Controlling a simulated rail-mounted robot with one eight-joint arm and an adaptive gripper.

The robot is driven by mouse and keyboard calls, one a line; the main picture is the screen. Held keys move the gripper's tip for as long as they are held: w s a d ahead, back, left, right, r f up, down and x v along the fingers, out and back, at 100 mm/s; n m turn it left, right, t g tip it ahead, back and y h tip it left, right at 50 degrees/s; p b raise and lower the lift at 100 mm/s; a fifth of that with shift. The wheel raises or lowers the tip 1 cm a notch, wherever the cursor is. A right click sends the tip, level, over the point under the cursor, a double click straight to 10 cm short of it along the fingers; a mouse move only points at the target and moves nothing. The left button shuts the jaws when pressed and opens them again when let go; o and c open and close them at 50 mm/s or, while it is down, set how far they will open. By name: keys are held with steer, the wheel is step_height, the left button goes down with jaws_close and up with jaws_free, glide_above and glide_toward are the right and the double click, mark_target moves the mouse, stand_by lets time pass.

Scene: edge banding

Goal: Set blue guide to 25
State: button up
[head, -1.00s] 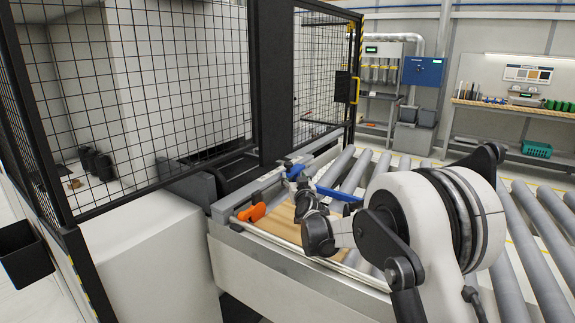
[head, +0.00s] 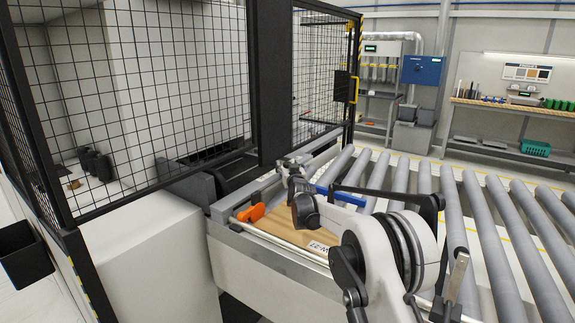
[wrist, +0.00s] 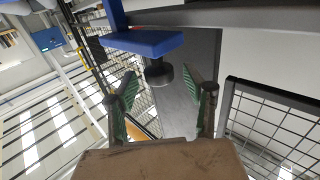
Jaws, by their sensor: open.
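The blue guide (head: 342,195) is a bar beside the rollers in the head view, partly hidden behind my arm. In the wrist view a blue block (wrist: 145,43), seemingly part of the guide, is near the top, with a dark round knob (wrist: 158,74) just below it. My gripper (wrist: 164,92) is open, with its green-padded fingers apart. The knob appears between and beyond the fingertips; I cannot tell whether they touch it. In the head view my gripper (head: 294,168) is small and dark at the guide's left end. No scale reading is legible.
An orange handle (head: 251,212) is at the near rail, left of a wooden panel (head: 283,228) with a white label. A mesh fence (head: 180,90) stands behind on the left. Grey rollers (head: 492,225) stretch right, mostly clear.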

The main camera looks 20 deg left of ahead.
steer(key=shift+x, duration=0.75)
jaws_close()
